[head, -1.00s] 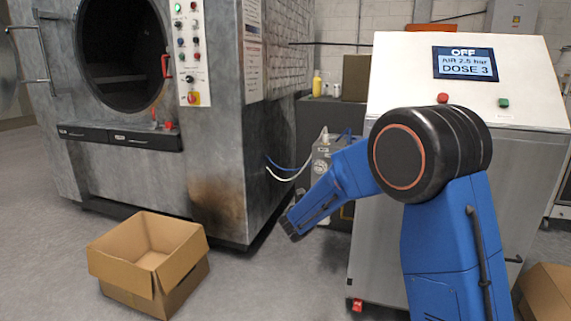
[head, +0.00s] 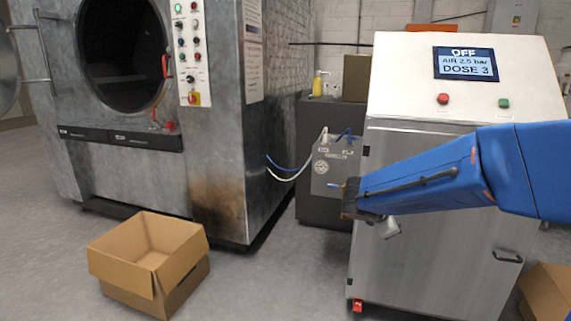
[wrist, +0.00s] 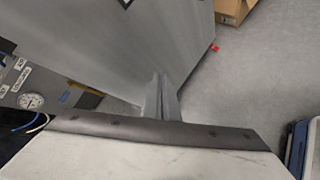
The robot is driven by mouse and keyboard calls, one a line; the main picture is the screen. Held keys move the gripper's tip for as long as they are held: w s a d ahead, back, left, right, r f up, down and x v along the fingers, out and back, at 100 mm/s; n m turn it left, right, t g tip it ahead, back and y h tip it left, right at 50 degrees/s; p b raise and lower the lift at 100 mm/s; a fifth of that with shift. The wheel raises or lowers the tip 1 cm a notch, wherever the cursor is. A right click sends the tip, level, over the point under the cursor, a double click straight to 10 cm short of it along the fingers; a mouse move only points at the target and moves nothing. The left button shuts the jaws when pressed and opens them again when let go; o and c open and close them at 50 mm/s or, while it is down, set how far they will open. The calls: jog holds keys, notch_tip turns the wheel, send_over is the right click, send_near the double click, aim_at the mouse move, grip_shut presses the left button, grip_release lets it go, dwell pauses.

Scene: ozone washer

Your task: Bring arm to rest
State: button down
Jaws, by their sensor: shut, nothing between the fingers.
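My blue arm reaches in from the right edge in the head view, lying nearly level in front of the steel ozone cabinet (head: 430,262). My gripper (head: 392,230) shows small and grey below the arm's dark end, in front of the cabinet door. In the wrist view my gripper (wrist: 161,85) has its fingers together with nothing between them. The cabinet's grey face (wrist: 130,45) fills the upper left there. I cannot tell the exact gap between gripper and cabinet.
The washer (head: 222,150) stands at left with its round door open. An open cardboard box (head: 150,262) is on the floor before it. A grey unit with a gauge and hoses (head: 333,168) is close to the arm's end. Another box (head: 548,290) is at lower right. Floor between is clear.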

jog(key=s+d+m+g+y, duration=0.1)
jog(key=s+d+m+g, duration=0.3)
jog(key=s, duration=0.6)
jog(key=s+a+f+m+t+y, duration=0.1)
jog(key=s+a+m+y, duration=0.2)
jog(key=s+m, duration=0.4)
jog(key=s+a+f+m+y, duration=0.1)
jog(key=s+a+m+y, duration=0.2)
jog(key=s+m, duration=0.4)
jog(key=s+a, duration=0.1)
jog(key=s, duration=0.8)
jog(key=shift+s+f+t+y, duration=0.2)
jog(key=shift+f+t+y, duration=0.2)
